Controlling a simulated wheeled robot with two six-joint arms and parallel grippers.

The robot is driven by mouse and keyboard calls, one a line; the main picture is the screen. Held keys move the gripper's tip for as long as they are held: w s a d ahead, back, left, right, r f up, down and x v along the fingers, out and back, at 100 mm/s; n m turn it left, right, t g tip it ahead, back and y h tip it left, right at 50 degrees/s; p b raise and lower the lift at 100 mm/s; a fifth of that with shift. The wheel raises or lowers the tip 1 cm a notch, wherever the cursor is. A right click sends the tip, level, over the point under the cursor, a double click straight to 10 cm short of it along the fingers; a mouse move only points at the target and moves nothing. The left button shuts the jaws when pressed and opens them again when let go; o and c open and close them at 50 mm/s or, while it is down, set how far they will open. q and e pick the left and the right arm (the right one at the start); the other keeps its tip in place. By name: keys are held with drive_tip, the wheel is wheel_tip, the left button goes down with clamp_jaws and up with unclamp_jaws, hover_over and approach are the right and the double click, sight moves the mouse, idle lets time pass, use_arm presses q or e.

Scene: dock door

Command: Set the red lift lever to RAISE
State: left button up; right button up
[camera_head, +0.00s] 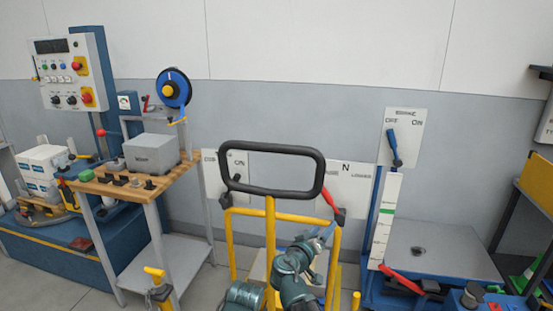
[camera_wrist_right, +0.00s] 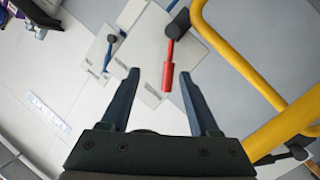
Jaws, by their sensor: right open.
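A red lever (camera_head: 328,198) with a black pivot sits on a white panel (camera_head: 357,182) behind the yellow cart frame. Its handle leans up and left from the pivot. The panel's small lettering is hard to read, and its left part is hidden behind the black cart handle. My right gripper (camera_head: 325,232) is just below the lever. In the right wrist view my open gripper (camera_wrist_right: 160,77) has the red lever (camera_wrist_right: 168,75) appearing between its fingertips, seemingly beyond them. I cannot tell whether they touch. My left gripper is not in view.
The black cart handle (camera_head: 270,148) and yellow frame (camera_head: 230,245) stand close around my right arm. A blue lever (camera_head: 393,145) is on a panel to the right. Another red lever (camera_head: 402,276) lies beside a grey platform (camera_head: 440,250). A wooden-topped bench (camera_head: 110,188) stands left.

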use_arm(q)
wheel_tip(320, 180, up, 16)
drive_tip(key=p, duration=1.4)
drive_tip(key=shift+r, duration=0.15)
use_arm(e)
drive_tip(key=s+a+f+n+g+y, duration=0.1)
drive_tip(key=s+a+g+y, duration=0.3)
drive_tip(key=s, duration=0.8)
drive_tip(key=s+a+f+n+g+y, duration=0.2)
drive_tip(key=s+a+g, duration=0.6)
drive_tip(key=s, duration=0.4)
drive_tip(key=n+g+y, duration=0.1)
drive_tip(key=y, duration=0.1)
drive_tip(key=shift+s+g+y, duration=0.3)
drive_tip(key=shift+s, duration=0.05)
